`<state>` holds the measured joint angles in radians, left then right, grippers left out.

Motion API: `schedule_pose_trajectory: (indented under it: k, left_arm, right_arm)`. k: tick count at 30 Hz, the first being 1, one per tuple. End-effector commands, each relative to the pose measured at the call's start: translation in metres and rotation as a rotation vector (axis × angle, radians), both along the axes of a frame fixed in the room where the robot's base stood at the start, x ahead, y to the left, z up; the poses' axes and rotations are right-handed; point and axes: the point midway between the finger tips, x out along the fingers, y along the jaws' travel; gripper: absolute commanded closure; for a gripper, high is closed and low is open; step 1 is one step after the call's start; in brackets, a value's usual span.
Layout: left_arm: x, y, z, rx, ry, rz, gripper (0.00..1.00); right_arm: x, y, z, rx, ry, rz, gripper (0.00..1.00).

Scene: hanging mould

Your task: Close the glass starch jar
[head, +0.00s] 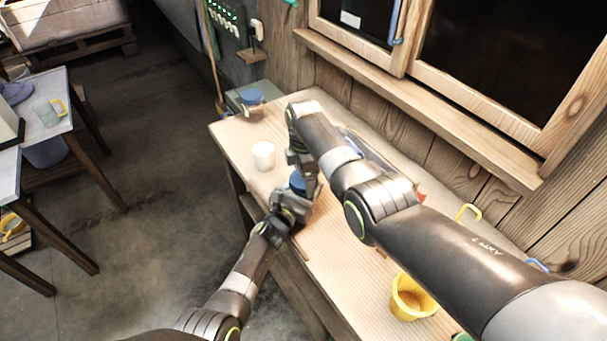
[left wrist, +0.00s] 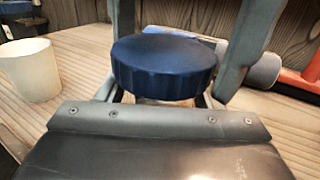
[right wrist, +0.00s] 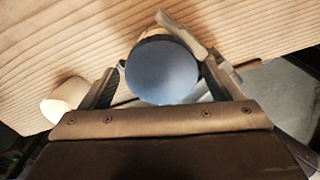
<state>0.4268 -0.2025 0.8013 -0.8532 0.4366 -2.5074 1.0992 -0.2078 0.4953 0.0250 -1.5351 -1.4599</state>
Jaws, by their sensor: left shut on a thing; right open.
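The glass starch jar, with a blue lid (head: 297,181) on top, stands upright near the table's front edge. The lid fills the middle of the left wrist view (left wrist: 165,65), with a little of the glass jar (left wrist: 165,101) below it. My left gripper (head: 291,207) is shut on the jar, below the lid. My right gripper (head: 305,176) is above the jar, pointing down, its open fingers on either side of the lid; they also show in the right wrist view (right wrist: 160,82). Whether they touch the lid, and how tightly it sits, I cannot tell.
A white cup (head: 263,155) stands close by on the wooden table (head: 232,136). Another blue-lidded jar (head: 251,104) is at the far end. A yellow container (head: 410,297) stands at the near right. My right arm hides much of the table's middle.

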Motion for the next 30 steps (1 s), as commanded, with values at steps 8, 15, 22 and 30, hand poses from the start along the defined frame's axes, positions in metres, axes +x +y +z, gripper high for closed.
schedule_pose_trajectory:
  k: [8, 15, 22, 30]
  left_arm:
    - [0.0, 0.001, -0.001, 0.005, 0.002, 0.002, 1.0]
    - [0.0, 0.001, -0.001, 0.004, 0.003, 0.002, 1.0]
    - [0.0, 0.001, -0.001, 0.003, 0.002, 0.002, 1.0]
    - [0.0, 0.001, -0.001, 0.003, 0.002, 0.001, 1.0]
  right_arm:
    - [-0.001, 0.002, 0.036, 0.002, 0.003, 0.001, 0.1]
    - [-0.001, 0.001, 0.043, 0.002, 0.005, 0.001, 0.1]
    - [-0.001, 0.001, 0.043, 0.001, 0.003, 0.001, 0.0]
    - [0.0, 0.001, 0.048, 0.002, 0.002, 0.001, 0.0]
